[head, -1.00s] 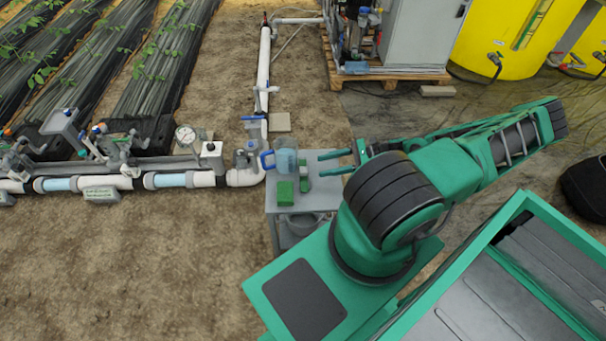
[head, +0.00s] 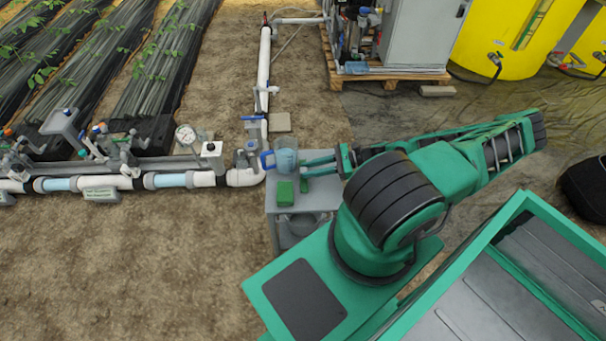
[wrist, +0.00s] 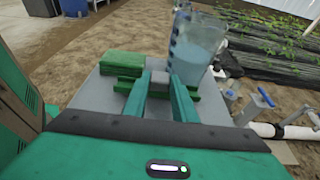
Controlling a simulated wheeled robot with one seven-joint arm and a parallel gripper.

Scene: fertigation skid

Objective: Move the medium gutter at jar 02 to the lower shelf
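The medium gutter, a narrow green piece (head: 304,186), lies on the grey cart top beside the clear bluish jar (head: 286,150). In the wrist view its green ends (wrist: 124,86) show on both sides of my fingers, with a grey block between them. My gripper (head: 302,168) reaches in from the right, just below the jar in the picture. The fingers (wrist: 160,84) are drawn close together and appear to press on the grey block; contact itself is hard to see. The gutter seems still at table height. The lower shelf is under the cart top, mostly hidden in shadow.
A green block (head: 284,194) lies left of the gutter on the cart top (head: 320,200). A grey bowl (head: 302,225) occupies part of the lower level. White pipes with valves (head: 100,182) run just left of the cart; the jar stands very near my fingers.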

